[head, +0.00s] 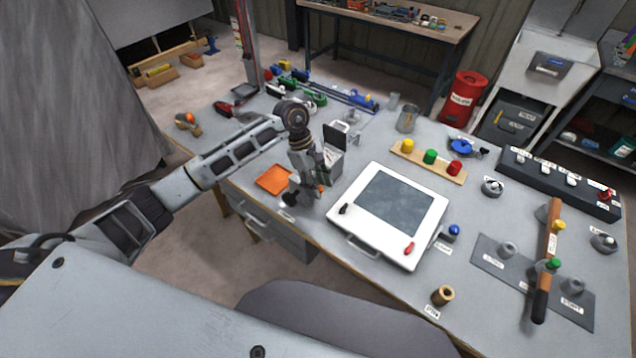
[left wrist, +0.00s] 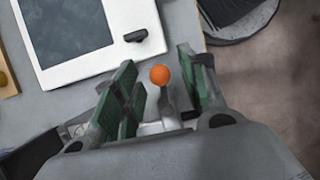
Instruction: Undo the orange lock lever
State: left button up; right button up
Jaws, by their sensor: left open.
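The orange lock lever shows in the left wrist view as a round orange knob (left wrist: 160,74) on a grey stem. It stands between the green-padded fingers of my left gripper (left wrist: 160,92), which are open with a gap on both sides of the knob. In the head view my left gripper (head: 308,188) points down at the near table edge, left of the white-framed panel. Only a small bit of orange (head: 320,188) shows beside its fingers there; the rest of the lever is hidden. My right gripper is not in view.
The white-framed panel (head: 431,205) with a black catch (head: 344,209) and a red catch (head: 409,248) lies just right of the gripper. An orange tray (head: 273,179) lies left. An open-lidded box (head: 333,160) stands behind. The bench (head: 385,290) is clear in front of the panel.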

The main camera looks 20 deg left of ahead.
pick_arm(q)
grip_shut()
dwell(0.3)
